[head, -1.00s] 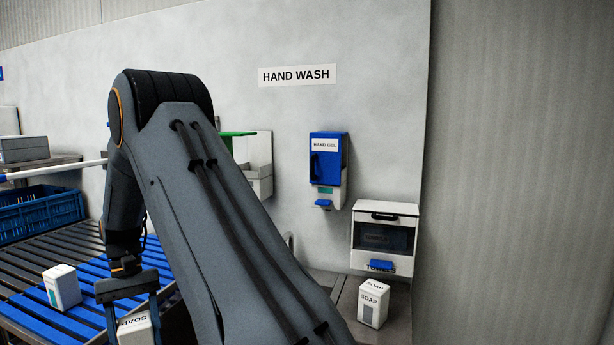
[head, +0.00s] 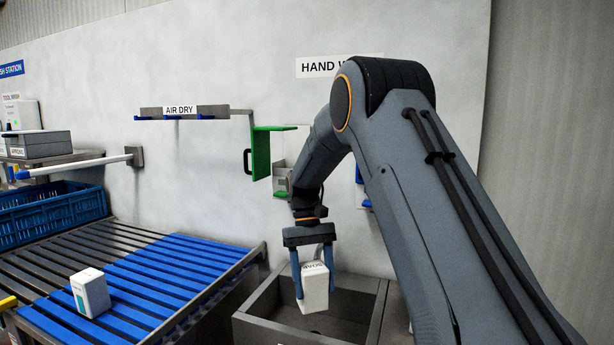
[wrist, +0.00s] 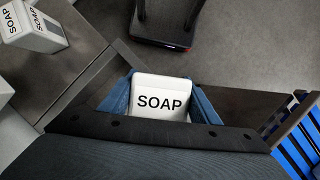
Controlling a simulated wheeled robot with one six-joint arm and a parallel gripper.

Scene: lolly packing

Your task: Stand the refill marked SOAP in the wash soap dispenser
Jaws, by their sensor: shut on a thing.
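My gripper (head: 314,282) is shut on a white refill (head: 316,294) with SOAP on its top, held over the sink basin. In the wrist view the same refill (wrist: 160,100) sits between the blue fingers, its SOAP lettering upright. A dispenser with an open green cover (head: 262,155) is on the wall beyond my gripper.
Another white refill (head: 91,292) stands on the blue-slatted table (head: 165,277). A second SOAP box (wrist: 38,35) shows in the wrist view. The sink (head: 262,328) lies below my gripper. The AIR DRY rail (head: 184,112) juts from the wall left of the green cover.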

